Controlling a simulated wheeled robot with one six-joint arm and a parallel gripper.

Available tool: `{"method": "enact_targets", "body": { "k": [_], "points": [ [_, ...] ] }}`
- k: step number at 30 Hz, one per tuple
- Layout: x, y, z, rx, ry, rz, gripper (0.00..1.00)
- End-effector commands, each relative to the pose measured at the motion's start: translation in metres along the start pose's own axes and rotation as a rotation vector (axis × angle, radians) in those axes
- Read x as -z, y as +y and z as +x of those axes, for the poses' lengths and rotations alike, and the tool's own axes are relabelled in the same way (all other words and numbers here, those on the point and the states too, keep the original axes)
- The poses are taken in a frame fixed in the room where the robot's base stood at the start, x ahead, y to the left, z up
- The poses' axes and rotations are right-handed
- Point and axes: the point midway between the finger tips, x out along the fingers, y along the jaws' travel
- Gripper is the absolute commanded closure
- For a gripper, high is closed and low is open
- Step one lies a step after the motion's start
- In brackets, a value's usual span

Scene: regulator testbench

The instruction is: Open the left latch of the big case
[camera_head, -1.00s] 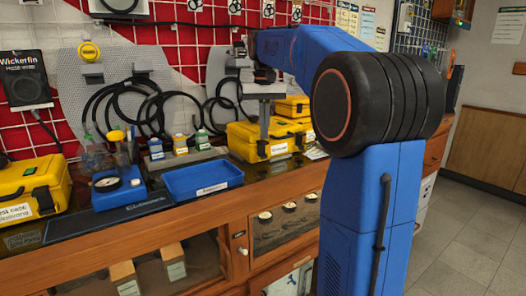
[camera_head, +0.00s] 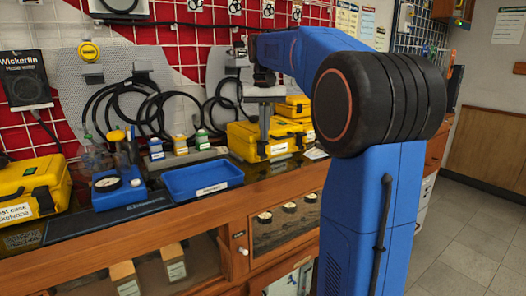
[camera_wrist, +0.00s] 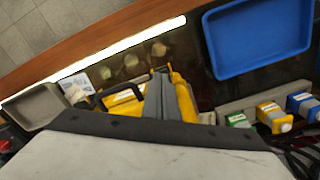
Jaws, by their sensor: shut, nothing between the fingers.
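A yellow case (camera_head: 243,144) stands on the bench under my gripper, with a dark latch and a white label on its front. My gripper (camera_head: 264,132) points down at the case's front edge, its fingers together and empty. The fingers overlap the case near the dark latch; I cannot tell whether they touch it. In the wrist view the shut fingers (camera_wrist: 160,92) lie over the yellow case (camera_wrist: 122,102), beside a black handle, and hide part of it. The latch is not clear there.
A blue tray (camera_head: 203,190) and small bottles (camera_head: 180,146) stand left of the case. Another yellow case (camera_head: 32,188) is at the far left. More yellow cases (camera_head: 293,107) stand behind. Hoses hang on the back wall. The wooden bench edge runs along the front.

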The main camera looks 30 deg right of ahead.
Motion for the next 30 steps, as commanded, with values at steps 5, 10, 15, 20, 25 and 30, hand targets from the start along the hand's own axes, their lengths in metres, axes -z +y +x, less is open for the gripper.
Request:
{"method": "enact_targets", "body": {
  "k": [5,10,15,20,25,30],
  "points": [
    [0.0,0.0,0.004,0.0,0.0,0.0,1.0],
    [0.0,0.0,0.008,0.0,-0.003,0.0,1.0],
    [0.0,0.0,0.013,-0.001,-0.006,0.0,1.0],
    [0.0,-0.001,0.018,-0.001,-0.009,0.0,1.0],
    [0.001,-0.001,0.023,-0.001,-0.01,-0.001,1.0],
    [0.002,-0.002,0.026,0.0,-0.008,-0.001,1.0]
  ]
}}
